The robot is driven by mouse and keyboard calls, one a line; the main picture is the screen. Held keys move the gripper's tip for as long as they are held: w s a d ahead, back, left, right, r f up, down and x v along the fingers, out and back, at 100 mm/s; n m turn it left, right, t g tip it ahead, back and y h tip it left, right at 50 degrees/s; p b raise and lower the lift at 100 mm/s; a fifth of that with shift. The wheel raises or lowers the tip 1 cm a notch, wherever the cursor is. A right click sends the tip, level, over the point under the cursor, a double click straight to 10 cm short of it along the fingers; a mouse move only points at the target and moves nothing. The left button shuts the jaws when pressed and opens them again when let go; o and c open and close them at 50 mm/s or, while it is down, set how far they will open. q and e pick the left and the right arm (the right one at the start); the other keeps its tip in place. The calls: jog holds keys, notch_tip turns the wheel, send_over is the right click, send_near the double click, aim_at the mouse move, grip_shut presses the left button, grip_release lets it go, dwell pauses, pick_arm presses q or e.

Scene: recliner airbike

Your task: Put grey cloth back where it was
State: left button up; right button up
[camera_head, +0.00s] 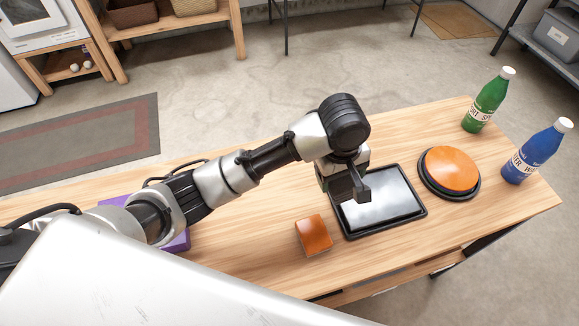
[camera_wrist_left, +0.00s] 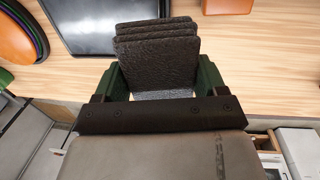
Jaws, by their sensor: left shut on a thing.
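The grey cloth (camera_wrist_left: 158,62) is dark, textured and folded into several layers. In the left wrist view it sits between the green fingers of my left gripper (camera_wrist_left: 160,85), which is shut on it. In the head view my left gripper (camera_head: 350,190) is over the left part of a black tray (camera_head: 378,231) with a shiny pale inner surface. The cloth is hard to tell from the dark gripper there. I cannot tell whether the cloth touches anything below. My right gripper is not in view.
An orange cube (camera_head: 314,235) stands left of the tray on the wooden table (camera_head: 255,262). Right of the tray are stacked round dishes with an orange top (camera_head: 449,168), a green bottle (camera_head: 487,102) and a blue bottle (camera_head: 535,153). A purple object (camera_head: 181,241) lies partly under my arm.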

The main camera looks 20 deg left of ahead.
pick_arm(q)
jog(key=shift+m+g+y, duration=0.3)
jog(key=shift+g+y, duration=0.1)
jog(key=shift+y, duration=0.2)
jog(key=a, duration=0.4)
jog(key=shift+w+a+f, duration=0.1)
jog(key=shift+w+a, duration=0.05)
jog(key=shift+a, duration=0.2)
jog(key=w+a+f, duration=0.4)
jog(key=a, duration=0.1)
jog(key=w+a+f, duration=0.1)
jog(key=a+f, duration=0.1)
jog(key=a, duration=0.1)
jog(key=shift+w+a, duration=0.1)
jog(key=shift+w, duration=0.3)
notch_tip(320, 180, down, 4)
jog(key=shift+f+p, duration=0.15)
jog(key=shift+p, duration=0.15)
jog(key=o, duration=0.9)
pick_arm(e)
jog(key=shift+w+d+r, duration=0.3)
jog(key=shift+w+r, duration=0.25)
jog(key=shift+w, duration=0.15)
pick_arm(q)
notch_tip(320, 180, up, 12)
jog(key=shift+r, duration=0.1)
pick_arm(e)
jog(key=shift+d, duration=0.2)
